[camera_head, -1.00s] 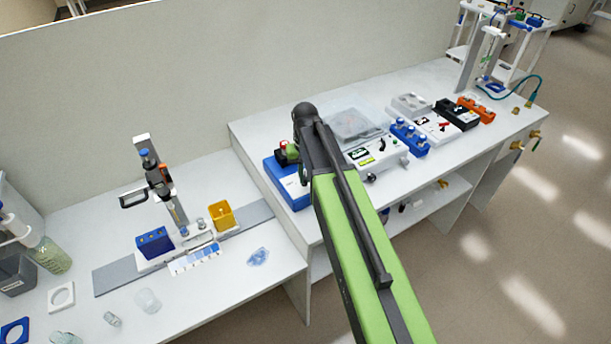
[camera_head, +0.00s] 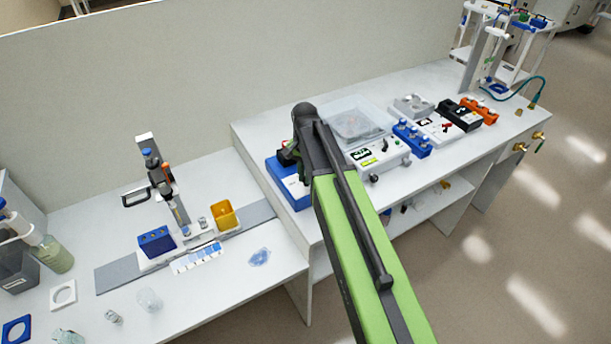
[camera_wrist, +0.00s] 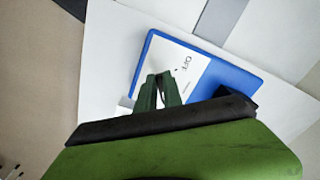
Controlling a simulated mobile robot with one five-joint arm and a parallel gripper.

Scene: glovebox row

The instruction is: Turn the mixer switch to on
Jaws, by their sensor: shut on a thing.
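A blue unit (camera_head: 287,184), which I take to be the mixer, stands at the left end of the raised bench in the head view. In the wrist view its blue base (camera_wrist: 237,78) carries a white plate (camera_wrist: 185,57) with dark lettering that seems to read OFF. My gripper (camera_wrist: 159,90) has its dark green fingertips close together low over this plate. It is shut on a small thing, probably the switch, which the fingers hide. In the head view my arm covers the fingertips and much of the unit. The switch's position cannot be seen.
To the right on the raised bench are a clear-lidded box (camera_head: 357,122), a white control box (camera_head: 380,156), a blue block (camera_head: 412,138) and an orange block (camera_head: 480,111). The lower bench at left holds a stand (camera_head: 165,187) and a yellow cup (camera_head: 223,215).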

